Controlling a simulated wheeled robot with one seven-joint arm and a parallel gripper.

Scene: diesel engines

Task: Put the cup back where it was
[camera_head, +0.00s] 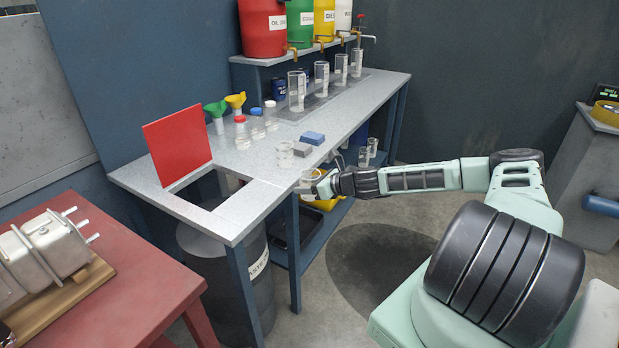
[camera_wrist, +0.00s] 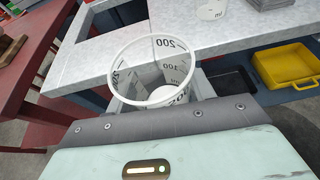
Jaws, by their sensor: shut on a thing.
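A clear measuring cup with dark volume marks (camera_wrist: 150,72) is held upright in my gripper, its open rim facing the wrist camera. In the head view my gripper (camera_head: 318,184) is at the front edge of the grey workbench (camera_head: 240,208), and the held cup (camera_head: 307,179) shows beside its fingers, small and partly hidden. The cup looks empty, though its bottom is hard to see. Another clear cup (camera_head: 285,154) stands on the bench behind it. More clear cups (camera_head: 365,153) show below the bench top at the right.
Clear cylinders (camera_head: 297,91) stand under the taps of coloured drums. Bottles (camera_head: 242,132), funnels (camera_head: 236,102), grey and blue blocks (camera_head: 312,138) occupy the bench. A raised red lid (camera_head: 178,146) stands by a square opening. A yellow tray (camera_wrist: 285,65) sits on the lower shelf.

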